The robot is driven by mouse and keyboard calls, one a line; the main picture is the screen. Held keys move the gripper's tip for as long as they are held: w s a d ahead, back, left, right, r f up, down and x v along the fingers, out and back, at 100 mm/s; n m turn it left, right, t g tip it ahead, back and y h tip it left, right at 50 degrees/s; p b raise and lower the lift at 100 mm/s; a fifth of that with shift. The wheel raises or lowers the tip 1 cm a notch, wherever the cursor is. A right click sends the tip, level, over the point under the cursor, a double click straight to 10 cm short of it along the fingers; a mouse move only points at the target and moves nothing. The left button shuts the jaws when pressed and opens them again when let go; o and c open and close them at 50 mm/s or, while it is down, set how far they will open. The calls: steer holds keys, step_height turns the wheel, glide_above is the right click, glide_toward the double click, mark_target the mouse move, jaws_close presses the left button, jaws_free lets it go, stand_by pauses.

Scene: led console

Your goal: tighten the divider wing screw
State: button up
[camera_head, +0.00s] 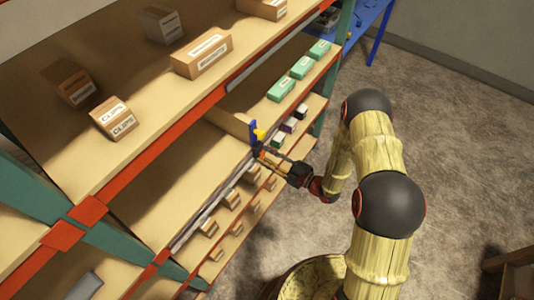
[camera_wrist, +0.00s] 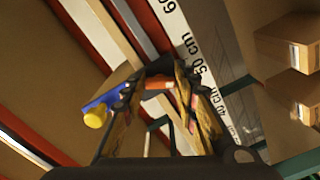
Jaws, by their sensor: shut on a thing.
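The divider (camera_head: 230,122) is a tan board standing on the middle shelf in the head view. A blue bracket (camera_head: 253,130) with a yellow knob-like part (camera_head: 259,134) is at its front end. In the wrist view the blue bracket (camera_wrist: 104,101) and the yellow part (camera_wrist: 95,116) are left of my fingers. My gripper (camera_head: 261,152) is at the shelf's front edge, just below the yellow part. It is shut on a small orange piece, which shows between the fingertips in the wrist view (camera_wrist: 158,84) and appears to be the wing screw. The fingers hide its sides.
A white ruler strip (camera_wrist: 199,62) runs along the shelf edge beside the gripper. Green boxes (camera_head: 301,67) and small dark boxes (camera_head: 289,125) stand to the right. Several small tan boxes (camera_head: 231,199) sit on the shelf below. Open floor (camera_head: 460,120) lies right of the rack.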

steer(key=shift+s+f+m+p, duration=0.15)
steer(key=shift+f+m+p, duration=0.15)
steer(key=shift+m, duration=0.5)
steer(key=o, duration=0.7)
steer(key=shift+s, duration=0.1)
steer(key=o, duration=0.5)
steer(key=shift+r, duration=0.15)
steer(key=shift+c, duration=0.2)
steer(key=v, duration=1.2)
